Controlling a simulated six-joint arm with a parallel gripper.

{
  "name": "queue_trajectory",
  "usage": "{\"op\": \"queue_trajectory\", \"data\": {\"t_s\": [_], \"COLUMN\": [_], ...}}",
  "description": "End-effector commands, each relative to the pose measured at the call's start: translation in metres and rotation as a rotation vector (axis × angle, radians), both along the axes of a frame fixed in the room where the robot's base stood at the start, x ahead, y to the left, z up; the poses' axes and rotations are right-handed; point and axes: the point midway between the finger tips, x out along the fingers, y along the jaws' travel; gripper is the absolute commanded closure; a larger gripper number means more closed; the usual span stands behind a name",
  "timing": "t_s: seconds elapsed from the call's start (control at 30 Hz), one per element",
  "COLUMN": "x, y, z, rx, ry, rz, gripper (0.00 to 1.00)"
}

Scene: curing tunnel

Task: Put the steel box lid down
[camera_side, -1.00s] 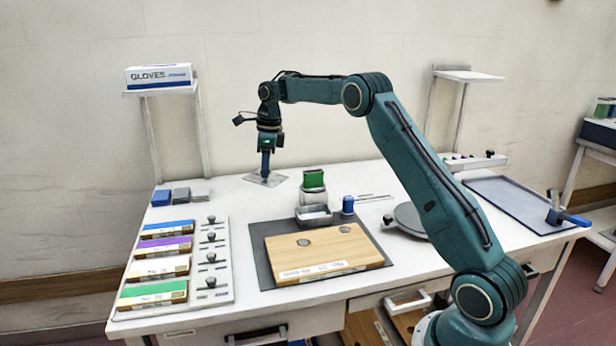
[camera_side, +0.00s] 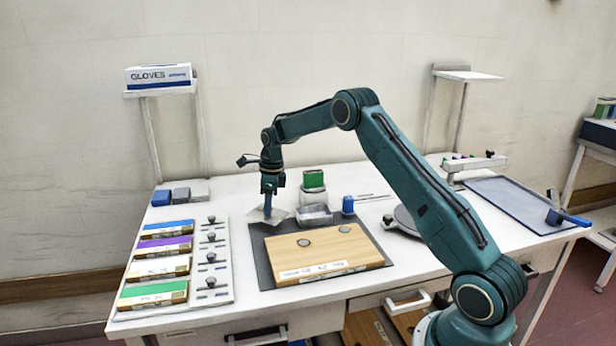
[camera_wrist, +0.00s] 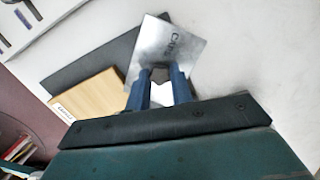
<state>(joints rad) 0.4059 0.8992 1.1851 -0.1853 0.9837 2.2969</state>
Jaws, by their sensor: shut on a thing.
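My gripper (camera_side: 267,208) is shut on the steel box lid (camera_side: 275,216), a thin, flat, shiny grey plate. In the side view it hangs at the back left corner of the dark mat, left of the open steel box (camera_side: 313,216); whether it touches the table I cannot tell. In the wrist view the lid (camera_wrist: 166,52) shows beyond the blue fingers (camera_wrist: 158,88), with dark lettering on its face. It overlaps the dark mat's edge in that view. The steel box stands at the mat's back edge, with a green-topped white container (camera_side: 313,184) behind it.
A wooden board (camera_side: 322,250) with two round grey discs lies on the dark mat (camera_side: 262,268). A small blue jar (camera_side: 348,205) stands right of the box. A rack of coloured blocks (camera_side: 222,262) is at left. White table is clear behind the lid.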

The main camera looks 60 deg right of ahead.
Motion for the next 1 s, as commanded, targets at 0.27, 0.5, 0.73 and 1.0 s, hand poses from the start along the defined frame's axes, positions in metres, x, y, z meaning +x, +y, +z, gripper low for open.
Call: {"op": "queue_trajectory", "data": {"t_s": [0.27,0.5,0.73,1.0], "x": [0.0,0.0,0.0,0.0], "y": [0.0,0.0,0.0,0.0], "z": [-0.03,-0.04,-0.041,-0.043], "rx": [0.001,0.0,0.0,0.0], "ry": [0.003,0.0,0.0,0.001], "rz": [0.0,0.0,0.0,0.0], "gripper": [1.0,1.0,1.0,0.56]}}
